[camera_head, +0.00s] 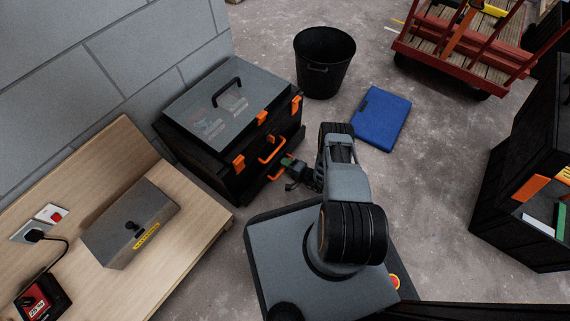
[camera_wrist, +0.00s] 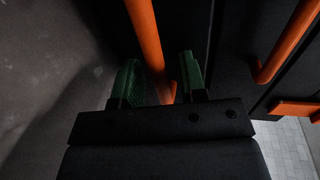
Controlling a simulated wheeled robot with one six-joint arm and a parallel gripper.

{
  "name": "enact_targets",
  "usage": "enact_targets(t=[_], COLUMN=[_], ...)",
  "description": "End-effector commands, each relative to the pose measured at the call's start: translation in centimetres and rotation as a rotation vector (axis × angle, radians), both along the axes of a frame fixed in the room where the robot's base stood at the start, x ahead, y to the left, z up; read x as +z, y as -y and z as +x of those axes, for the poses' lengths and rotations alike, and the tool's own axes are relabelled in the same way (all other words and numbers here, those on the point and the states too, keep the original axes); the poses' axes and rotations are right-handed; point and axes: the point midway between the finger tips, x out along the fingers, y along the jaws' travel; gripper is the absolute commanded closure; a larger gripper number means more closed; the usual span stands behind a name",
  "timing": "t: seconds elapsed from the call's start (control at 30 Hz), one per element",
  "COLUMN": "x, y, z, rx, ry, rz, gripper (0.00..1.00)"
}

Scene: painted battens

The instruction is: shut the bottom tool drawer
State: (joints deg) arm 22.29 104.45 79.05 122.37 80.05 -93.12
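The black tool chest (camera_head: 205,165) with a grey lid stands against the wall in the head view. Its front has orange latches and two orange drawer handles. The bottom drawer's handle (camera_head: 281,169) is partly hidden by my gripper (camera_head: 292,168). The bottom drawer seems to stand out from the chest, but how far is hard to tell. In the wrist view, my gripper's green fingers (camera_wrist: 161,82) are apart, with the bottom orange handle (camera_wrist: 146,35) passing between them. A gap shows beside the handle, so I see no firm grip. The upper handle (camera_wrist: 288,42) is at right.
A black bin (camera_head: 324,65) and a blue case (camera_head: 381,118) are on the floor beyond the chest. A wooden bench (camera_head: 185,262) with a grey box (camera_head: 130,222) is at left. A red cart (camera_head: 470,55) and a black cabinet (camera_head: 520,180) are at right. Floor between is clear.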

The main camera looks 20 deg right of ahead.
Motion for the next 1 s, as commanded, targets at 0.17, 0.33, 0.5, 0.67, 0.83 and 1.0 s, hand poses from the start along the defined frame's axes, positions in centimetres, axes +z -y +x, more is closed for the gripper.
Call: enact_targets(t=[0.17, 0.33, 0.5, 0.67, 0.83, 1.0], x=[-0.02, -0.01, -0.01, -0.01, 0.0, 0.0], y=[-0.27, -0.33, -0.25, -0.17, -0.11, -0.06], z=[0.04, 0.04, 0.04, 0.04, 0.05, 0.06], rx=[0.004, 0.005, 0.004, 0.003, 0.001, 0.0], ry=[0.0, 0.0, 0.0, 0.0, 0.0, 0.0], rz=[0.0, 0.0, 0.0, 0.0, -0.001, 0.0], gripper=[0.61, 0.67, 0.83, 0.99, 1.0, 1.0])
